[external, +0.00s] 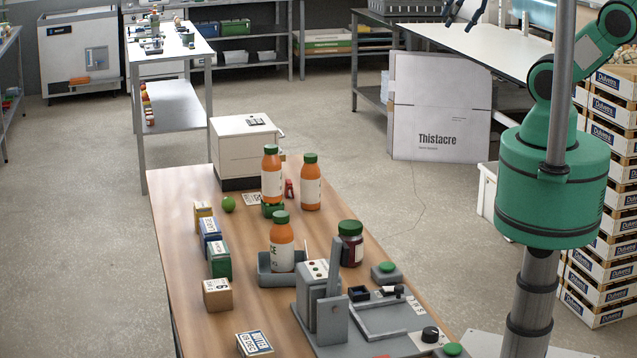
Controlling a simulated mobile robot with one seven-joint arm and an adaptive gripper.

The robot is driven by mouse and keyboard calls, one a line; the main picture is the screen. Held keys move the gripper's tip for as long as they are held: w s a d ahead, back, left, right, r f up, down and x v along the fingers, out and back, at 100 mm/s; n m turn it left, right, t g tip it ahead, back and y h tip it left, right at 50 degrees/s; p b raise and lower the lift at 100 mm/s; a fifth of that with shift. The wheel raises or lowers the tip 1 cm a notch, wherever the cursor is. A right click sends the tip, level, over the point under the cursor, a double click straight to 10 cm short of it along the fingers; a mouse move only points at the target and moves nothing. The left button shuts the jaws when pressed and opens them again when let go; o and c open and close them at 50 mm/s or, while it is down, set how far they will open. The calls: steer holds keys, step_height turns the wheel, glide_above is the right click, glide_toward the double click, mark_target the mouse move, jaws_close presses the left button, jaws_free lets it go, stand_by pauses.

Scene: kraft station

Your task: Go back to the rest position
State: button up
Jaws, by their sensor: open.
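My gripper (464,14) shows at the top edge of the external view, right of centre. Only its dark fingers are in the picture; they look spread apart, with nothing seen between them. It is up in the air, well away from the wooden table (185,190) and the things on it. My green arm stands at the right, and its upper links are partly cut off by the frame's top.
The wooden table holds juice bottles (311,188), a dark jar (350,246), small boxes (217,294), a green ball (228,204), a white drawer unit (240,150) and a grey fixture (318,305). A cardboard sheet (440,110) and stacked crates (608,225) stand beyond.

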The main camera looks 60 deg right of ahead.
stand_by(0.3)
step_height(320, 180, down, 17)
steer(key=b, duration=1.7)
steer(key=shift+f, duration=0.15)
